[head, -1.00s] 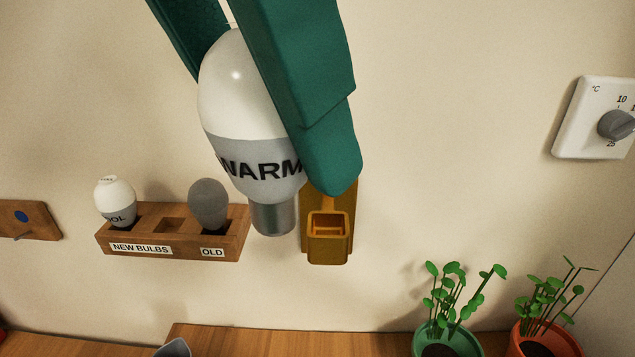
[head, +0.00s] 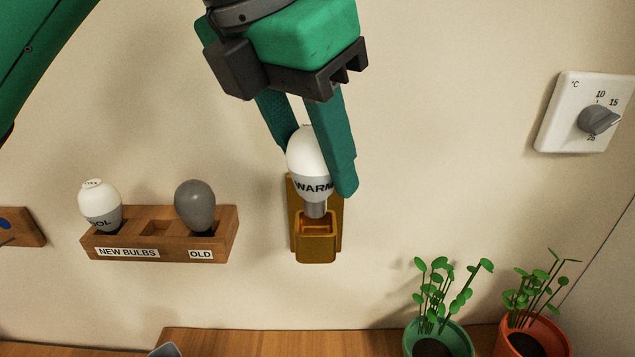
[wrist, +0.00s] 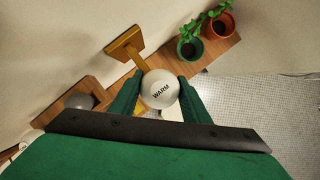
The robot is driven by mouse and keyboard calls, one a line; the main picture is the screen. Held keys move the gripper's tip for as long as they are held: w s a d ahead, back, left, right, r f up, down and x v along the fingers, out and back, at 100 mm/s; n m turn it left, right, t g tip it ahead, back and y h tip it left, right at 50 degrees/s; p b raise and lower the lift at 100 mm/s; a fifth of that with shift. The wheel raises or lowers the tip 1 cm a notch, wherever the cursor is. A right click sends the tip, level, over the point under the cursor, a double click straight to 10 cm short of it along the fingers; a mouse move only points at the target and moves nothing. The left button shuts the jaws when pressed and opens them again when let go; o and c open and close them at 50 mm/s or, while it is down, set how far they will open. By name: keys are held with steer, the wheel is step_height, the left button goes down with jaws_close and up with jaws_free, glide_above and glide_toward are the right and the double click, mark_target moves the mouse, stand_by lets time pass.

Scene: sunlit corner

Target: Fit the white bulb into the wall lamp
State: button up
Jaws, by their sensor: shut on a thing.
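My gripper (head: 318,160) is shut on the white bulb (head: 308,162), which has a grey band marked WARM and a metal base pointing down. The bulb also shows in the wrist view (wrist: 160,88), between the two green fingers. The wall lamp (head: 316,247) is a brass-coloured holder on the wall with a square open socket on top. The bulb is nearly upright, its base just above the socket opening in the head view; I cannot tell whether they touch. In the wrist view the lamp's plate (wrist: 124,43) shows beyond the bulb, and its socket is mostly hidden.
A wooden wall rack (head: 160,237) to the left holds a bulb marked COOL (head: 100,206) and a grey bulb (head: 195,206) above OLD; its middle slot is empty. Two potted plants (head: 438,335) (head: 532,335) stand lower right.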

mark_target(316, 181)
steer(key=shift+w+f, duration=0.15)
steer(key=shift+f, duration=0.8)
steer(key=shift+w+f, duration=0.15)
steer(key=shift+f, duration=0.75)
steer(key=shift+f, duration=0.25)
steer(key=o, duration=1)
steer(key=shift+o, duration=0.2)
steer(key=shift+r, duration=0.55)
steer(key=v, duration=1.1)
steer(key=shift+s+a+r, duration=0.1)
steer(key=shift+s+r, duration=0.05)
steer(key=shift+r, duration=0.05)
